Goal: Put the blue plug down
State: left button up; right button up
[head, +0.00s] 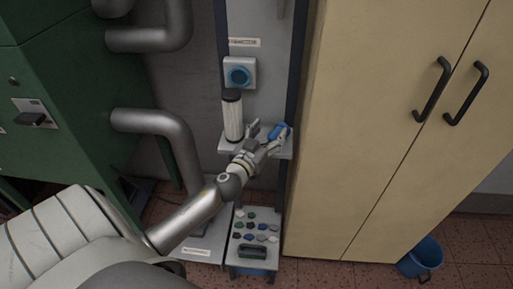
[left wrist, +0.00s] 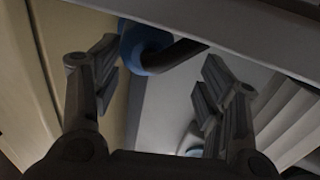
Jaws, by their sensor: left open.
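The blue plug (head: 279,131) is at the right end of a small grey shelf (head: 228,146) in the head view. In the left wrist view the plug (left wrist: 143,48) shows as a blue ring with a dark part, near the top and just past the fingertips. My left gripper (head: 266,136) is at the shelf's front, open, with its fingers spread and nothing held between them. It also shows in the left wrist view (left wrist: 158,62), with the plug nearer its left finger. The plug's underside and its contact with the shelf are hard to make out. My right gripper is not in view.
A white ribbed cylinder with a dark cap (head: 232,115) stands on the shelf's left. A blue round socket (head: 239,75) is on the wall above. A panel of small coloured pieces (head: 246,240) lies below. A beige cabinet (head: 370,120) bounds the right; a blue bucket (head: 421,259) stands on the floor.

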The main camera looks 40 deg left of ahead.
pick_arm(q)
jog(key=s+d+b, duration=0.1)
jog(key=s, duration=0.7)
jog(key=shift+d, duration=0.1)
jog(key=d+f+m+g+h, duration=0.15)
jog(key=d+f, duration=0.25)
jog(key=f, duration=0.4)
jog(key=d+f+g+h, duration=0.1)
jog(key=d+f+g, duration=0.1)
jog(key=d+f, duration=0.35)
jog(key=s+f+m+g, duration=0.15)
jog(key=s+f, duration=0.25)
jog(key=f, duration=0.6)
jog(key=s+f+g, duration=0.3)
jog(key=s+f, duration=0.1)
jog(key=f, duration=0.7)
jog(key=s+f+g, duration=0.3)
jog(key=s+f, duration=0.4)
jog(key=s, duration=0.4)
jog(key=s+d+f+g, duration=0.1)
jog(key=s+f+g, duration=0.2)
jog(key=s+f, duration=0.4)
jog(key=s+d+f+m+g, duration=0.1)
jog(key=s+f, duration=0.6)
jog(key=s, duration=0.8)
jog(key=shift+d+f+g, duration=0.15)
jog(key=shift+f+g, duration=0.05)
jog(key=shift+g, duration=0.7)
jog(key=shift+r, duration=0.1)
